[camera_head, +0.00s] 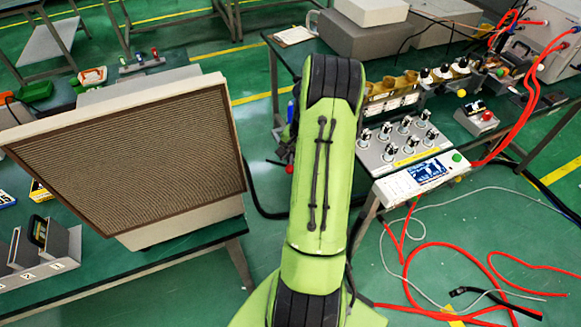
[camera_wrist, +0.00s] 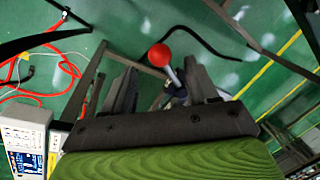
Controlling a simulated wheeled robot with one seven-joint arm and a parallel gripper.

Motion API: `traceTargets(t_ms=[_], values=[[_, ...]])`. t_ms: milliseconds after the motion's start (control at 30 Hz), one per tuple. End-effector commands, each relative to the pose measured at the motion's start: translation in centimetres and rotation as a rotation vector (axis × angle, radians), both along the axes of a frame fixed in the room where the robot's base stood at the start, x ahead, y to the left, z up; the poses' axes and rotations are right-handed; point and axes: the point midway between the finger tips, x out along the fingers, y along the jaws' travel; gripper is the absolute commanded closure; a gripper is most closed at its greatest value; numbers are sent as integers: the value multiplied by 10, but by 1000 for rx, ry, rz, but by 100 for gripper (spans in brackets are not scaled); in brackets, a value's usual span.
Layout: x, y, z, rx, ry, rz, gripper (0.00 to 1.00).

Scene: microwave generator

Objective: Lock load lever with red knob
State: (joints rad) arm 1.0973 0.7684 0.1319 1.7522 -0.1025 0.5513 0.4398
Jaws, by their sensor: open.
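The red knob (camera_wrist: 160,55) shows in the wrist view as a ball on the end of a short pale lever (camera_wrist: 174,76). The lever runs down to a dark mount that my gripper partly hides. My gripper (camera_wrist: 161,68) is open, with one dark finger on each side of the lever and knob. I see no finger touching the knob, and its depth relative to the fingertips is hard to tell. In the head view my green arm covers the middle and hides the gripper. A small red spot (camera_head: 289,168) shows beside the arm there, too small to identify.
A control panel (camera_head: 405,143) with several knobs and a display unit (camera_head: 424,178) stand right of my arm. A large grilled box (camera_head: 130,150) stands on the left table. Red cables (camera_head: 410,262) lie on the green floor at the right.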

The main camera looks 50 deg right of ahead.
Motion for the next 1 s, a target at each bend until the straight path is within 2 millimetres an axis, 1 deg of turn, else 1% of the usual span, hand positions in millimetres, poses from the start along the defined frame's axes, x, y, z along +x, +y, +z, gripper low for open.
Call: traceTargets(t_ms=[33, 100, 200, 300, 500, 533, 900, 1000], values=[[2, 1, -13, 3, 2, 2, 42], [5, 2, -26, 3, 0, 3, 42], [7, 2, -37, 1, 0, 2, 42], [8, 2, -41, 0, 0, 2, 42], [9, 2, -41, -1, -1, 2, 42], [9, 2, -41, -1, -1, 2, 43], [8, 2, -41, -1, -1, 2, 100], [8, 2, -41, -1, -1, 2, 100]])
